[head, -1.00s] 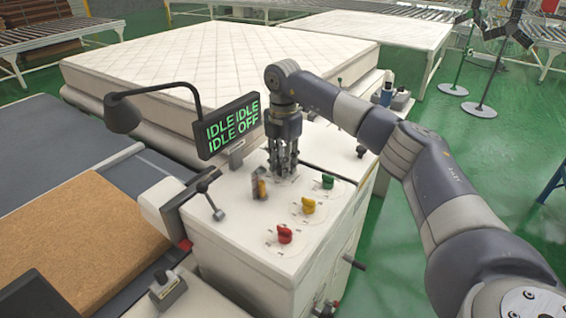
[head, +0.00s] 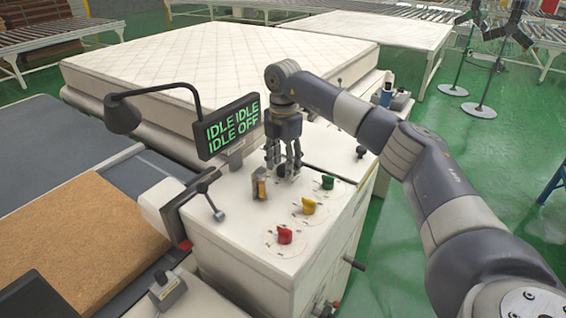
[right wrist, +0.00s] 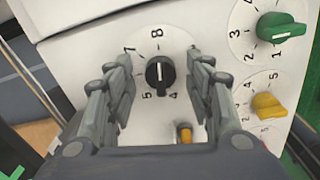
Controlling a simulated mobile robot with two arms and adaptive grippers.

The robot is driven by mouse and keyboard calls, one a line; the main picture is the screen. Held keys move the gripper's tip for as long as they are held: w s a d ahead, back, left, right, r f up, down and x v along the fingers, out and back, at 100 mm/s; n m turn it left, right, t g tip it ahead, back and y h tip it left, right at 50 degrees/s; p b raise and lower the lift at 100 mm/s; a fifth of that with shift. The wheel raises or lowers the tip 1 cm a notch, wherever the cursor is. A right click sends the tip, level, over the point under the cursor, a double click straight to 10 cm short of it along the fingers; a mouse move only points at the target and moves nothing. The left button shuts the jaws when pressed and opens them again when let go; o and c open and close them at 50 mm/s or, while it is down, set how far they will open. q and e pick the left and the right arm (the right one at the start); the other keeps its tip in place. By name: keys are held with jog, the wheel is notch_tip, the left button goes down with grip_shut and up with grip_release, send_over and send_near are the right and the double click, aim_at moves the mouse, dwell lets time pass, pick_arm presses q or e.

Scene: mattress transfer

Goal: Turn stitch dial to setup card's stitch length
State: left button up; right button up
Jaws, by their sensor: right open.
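A black dial (right wrist: 160,73) with a white pointer line sits on a white numbered plate in the right wrist view. Its line points up, close to the 8; 7, 5 and 4 also show. My right gripper (head: 283,172) is over the machine's white top, fingers downward. In the right wrist view its open fingers (right wrist: 160,85) stand on both sides of the dial, with visible gaps. In the head view the fingers mostly hide this dial. I cannot make out a setup card. My left gripper is not in view.
Green (head: 328,182), yellow (head: 309,206) and red (head: 284,235) knobs stand in a row beside it. A small orange-and-grey part (head: 260,186) is left of the fingers. A display (head: 228,127) reads IDLE, IDLE, IDLE, OFF. A mattress (head: 210,60) lies behind.

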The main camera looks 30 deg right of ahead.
aim_at(283, 164)
jog(key=shift+r, duration=0.1)
notch_tip(283, 164, up, 12)
dwell(0.4)
dwell(0.5)
